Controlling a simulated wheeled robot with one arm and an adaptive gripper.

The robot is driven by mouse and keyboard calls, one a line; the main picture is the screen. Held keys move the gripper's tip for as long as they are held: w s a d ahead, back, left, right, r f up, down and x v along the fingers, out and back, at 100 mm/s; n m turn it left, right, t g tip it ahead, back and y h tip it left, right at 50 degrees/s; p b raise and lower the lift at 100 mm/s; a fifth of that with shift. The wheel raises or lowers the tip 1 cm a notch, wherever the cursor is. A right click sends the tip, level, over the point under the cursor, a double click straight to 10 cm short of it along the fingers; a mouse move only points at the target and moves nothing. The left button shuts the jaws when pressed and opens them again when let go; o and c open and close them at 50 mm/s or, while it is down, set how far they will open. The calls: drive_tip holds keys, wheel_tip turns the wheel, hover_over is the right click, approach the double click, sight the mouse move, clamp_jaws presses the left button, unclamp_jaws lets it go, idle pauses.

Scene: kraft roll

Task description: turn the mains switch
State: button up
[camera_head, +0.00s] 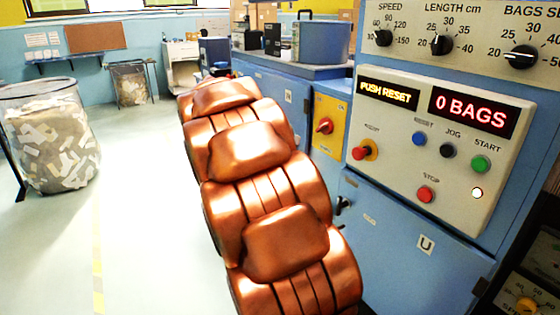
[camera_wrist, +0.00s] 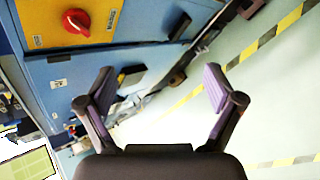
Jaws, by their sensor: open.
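The mains switch is a red rotary knob (camera_head: 325,125) on a yellow plate (camera_head: 329,104) on the blue machine's side. In the wrist view the red knob (camera_wrist: 76,21) shows at the top left on its yellow plate (camera_wrist: 112,8), its handle slanting. My gripper (camera_wrist: 158,82) is open in the wrist view, with nothing between its fingers. The knob lies up and left of the left finger, apart from it. In the head view my copper-coloured arm reaches away along the machine, and the gripper's fingers cannot be made out.
The control panel (camera_head: 440,140) reads "PUSH RESET" and "0 BAGS". A black latch (camera_head: 343,205) sticks out from the blue cabinet (camera_head: 400,235). A wire bin of paper scraps (camera_head: 55,140) stands at left. The pale floor (camera_head: 145,200) between is clear.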

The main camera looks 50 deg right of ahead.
drive_tip(key=shift+s+a+f+y, duration=0.15)
drive_tip(key=shift+s+a+y, duration=0.2)
drive_tip(key=shift+a, duration=0.5)
drive_tip(key=shift+s+a+f+y, duration=0.15)
drive_tip(key=shift+s+a, duration=0.25)
drive_tip(key=shift+a, duration=0.4)
